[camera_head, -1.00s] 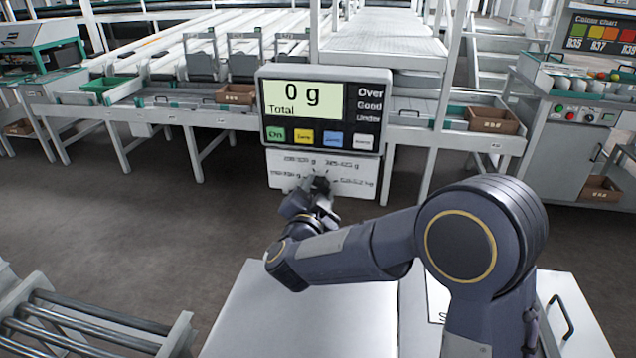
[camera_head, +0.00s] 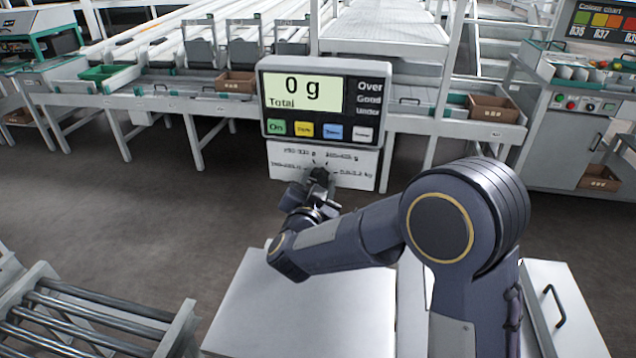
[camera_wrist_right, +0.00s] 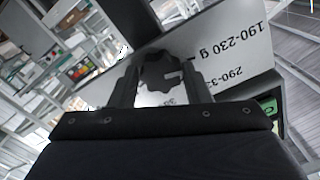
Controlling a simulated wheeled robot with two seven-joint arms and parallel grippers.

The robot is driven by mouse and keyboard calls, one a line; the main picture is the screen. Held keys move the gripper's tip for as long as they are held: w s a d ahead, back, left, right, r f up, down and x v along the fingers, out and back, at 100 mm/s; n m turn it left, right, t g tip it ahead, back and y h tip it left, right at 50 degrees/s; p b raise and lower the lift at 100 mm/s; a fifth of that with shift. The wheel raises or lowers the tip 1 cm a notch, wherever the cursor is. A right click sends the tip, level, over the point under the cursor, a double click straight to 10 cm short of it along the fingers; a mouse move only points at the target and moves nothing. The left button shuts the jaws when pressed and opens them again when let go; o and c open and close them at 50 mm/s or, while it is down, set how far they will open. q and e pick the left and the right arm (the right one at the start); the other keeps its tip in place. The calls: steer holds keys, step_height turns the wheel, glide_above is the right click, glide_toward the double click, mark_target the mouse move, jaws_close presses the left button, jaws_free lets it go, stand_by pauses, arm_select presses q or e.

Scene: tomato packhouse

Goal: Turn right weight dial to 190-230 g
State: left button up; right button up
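The right weight dial (camera_wrist_right: 160,72) is a dark scalloped knob with a light pointer mark, on the white panel (camera_head: 285,163) below the scale display. In the wrist view the mark points right; the exact setting is unclear. The printed label "190-230 g" (camera_wrist_right: 234,41) shows there, upside down. My right gripper (camera_wrist_right: 161,82) has one finger on each side of the dial, very close to its edge. I cannot tell whether the fingers press on it. In the head view the dial (camera_head: 320,172) is partly covered by this gripper (camera_head: 314,186). My left gripper is not in view.
The scale display (camera_head: 303,95) reads 0 g Total. A white surface (camera_head: 300,310) lies below my right arm. A roller conveyor (camera_head: 80,320) stands at the lower left. Grading benches with brown boxes (camera_head: 492,108) stand behind. Dark floor (camera_head: 120,215) is clear at left.

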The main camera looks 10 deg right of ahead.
steer(key=o, duration=0.3)
steer(key=shift+o, duration=0.2)
steer(key=v, duration=0.7)
steer(key=shift+s, duration=0.4)
steer(key=shift+a, duration=0.15)
